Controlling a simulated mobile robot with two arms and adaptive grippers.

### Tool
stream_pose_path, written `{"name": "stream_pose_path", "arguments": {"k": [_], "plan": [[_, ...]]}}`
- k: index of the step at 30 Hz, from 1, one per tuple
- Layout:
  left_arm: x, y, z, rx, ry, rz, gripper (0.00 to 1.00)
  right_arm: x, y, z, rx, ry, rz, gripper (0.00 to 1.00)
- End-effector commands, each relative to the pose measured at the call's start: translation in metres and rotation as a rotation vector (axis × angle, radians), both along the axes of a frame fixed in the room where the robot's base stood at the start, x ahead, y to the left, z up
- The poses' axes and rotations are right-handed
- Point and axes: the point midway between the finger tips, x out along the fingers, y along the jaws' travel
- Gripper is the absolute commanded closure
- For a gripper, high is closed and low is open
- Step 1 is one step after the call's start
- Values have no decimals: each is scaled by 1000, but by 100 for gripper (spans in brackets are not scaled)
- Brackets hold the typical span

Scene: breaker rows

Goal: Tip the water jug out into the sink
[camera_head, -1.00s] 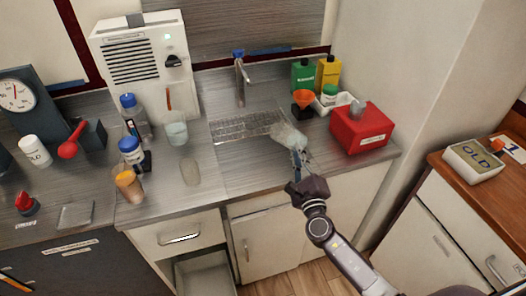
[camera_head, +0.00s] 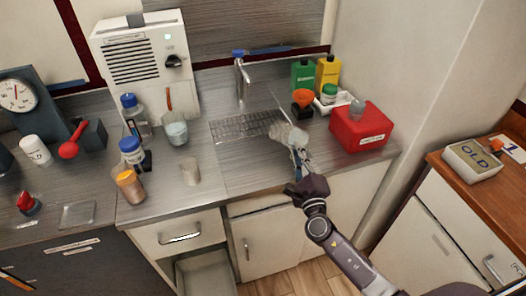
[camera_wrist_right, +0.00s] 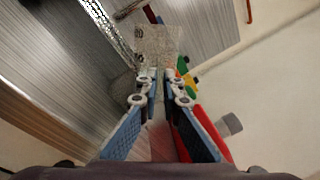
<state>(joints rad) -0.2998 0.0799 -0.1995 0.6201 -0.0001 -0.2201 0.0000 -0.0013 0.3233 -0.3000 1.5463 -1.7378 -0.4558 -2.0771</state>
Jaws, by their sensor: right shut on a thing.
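The water jug (camera_head: 288,134) is a clear, see-through vessel, lying tilted in the head view over the right end of the sink (camera_head: 238,128). The sink shows as a dark, grated strip below the tap. My right gripper (camera_head: 300,160) is shut on the jug from its near right side. In the right wrist view, the jug (camera_wrist_right: 156,42) sits beyond the fingertips of my right gripper (camera_wrist_right: 158,77). The jug's clear walls make any water in it hard to tell. My left gripper is not in view.
The tap (camera_head: 241,75) stands behind the sink. A red box (camera_head: 360,128) is close to the right of my gripper, with green (camera_head: 303,75) and yellow (camera_head: 328,72) bottles behind. Beakers (camera_head: 177,133) and jars stand left. The counter before the sink is clear.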

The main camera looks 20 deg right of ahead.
Motion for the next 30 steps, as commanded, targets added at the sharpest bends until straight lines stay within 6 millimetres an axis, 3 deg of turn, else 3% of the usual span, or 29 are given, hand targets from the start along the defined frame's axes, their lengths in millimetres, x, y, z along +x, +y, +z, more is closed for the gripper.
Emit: {"name": "stream_pose_path", "arguments": {"k": [30], "plan": [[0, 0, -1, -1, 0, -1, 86, 0, -1, -3, -138, 1, -6, 100]]}}
